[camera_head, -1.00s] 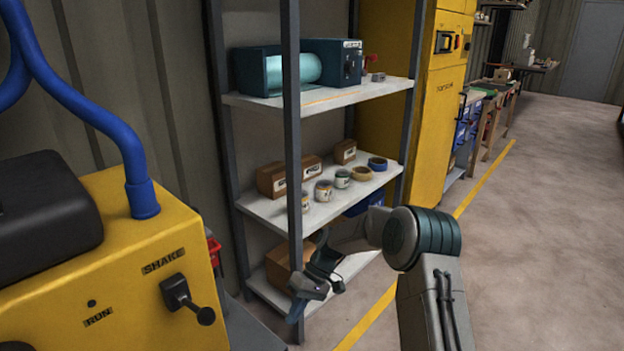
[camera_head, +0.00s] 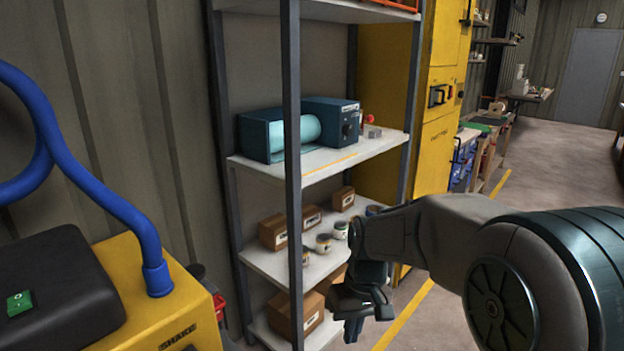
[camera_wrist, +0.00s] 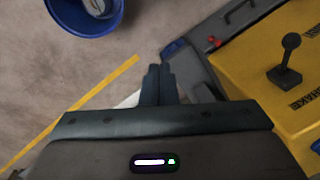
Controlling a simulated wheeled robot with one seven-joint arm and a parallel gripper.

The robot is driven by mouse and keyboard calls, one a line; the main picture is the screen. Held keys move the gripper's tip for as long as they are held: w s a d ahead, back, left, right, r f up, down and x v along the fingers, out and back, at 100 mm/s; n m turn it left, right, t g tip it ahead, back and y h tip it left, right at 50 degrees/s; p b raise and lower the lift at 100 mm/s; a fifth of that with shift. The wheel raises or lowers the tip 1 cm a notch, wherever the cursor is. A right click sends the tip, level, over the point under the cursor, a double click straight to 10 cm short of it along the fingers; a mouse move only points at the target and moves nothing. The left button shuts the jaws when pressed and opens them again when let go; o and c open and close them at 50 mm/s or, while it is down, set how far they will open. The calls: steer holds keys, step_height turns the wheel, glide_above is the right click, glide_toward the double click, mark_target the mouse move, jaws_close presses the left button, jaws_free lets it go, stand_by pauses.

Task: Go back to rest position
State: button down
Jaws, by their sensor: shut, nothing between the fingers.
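My gripper (camera_head: 354,328) hangs at the end of my arm in front of the lower part of the shelf rack, its fingers pointing down. In the wrist view my gripper (camera_wrist: 159,72) shows its two fingers together, with nothing between them. My arm comes in from the right of the head view and hides part of the middle and lower shelves. The gripper appears clear of the rack, though the exact gap cannot be told.
A shelf rack (camera_head: 293,120) carries a teal machine (camera_head: 330,120), cartons (camera_head: 272,232) and several cans. A yellow machine (camera_head: 150,325) with a blue hose (camera_head: 100,205) stands left. A blue bin (camera_wrist: 70,17) shows in the wrist view. Open floor (camera_head: 545,160) lies right.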

steer(key=s+d+r+m+t+p, duration=0.1)
steer(key=s+d+r+p, duration=0.2)
steer(key=s+r+p, duration=0.2)
steer(key=s+d+r+m+t+h+p, duration=0.1)
steer(key=s+d+r+p, duration=0.3)
steer(key=s+r, duration=0.4)
steer(key=shift+s+r+m+t+p, duration=0.35)
steer(key=shift+r+m+t+p, duration=0.4)
steer(key=shift+r, duration=0.3)
steer(key=shift+d, duration=0.1)
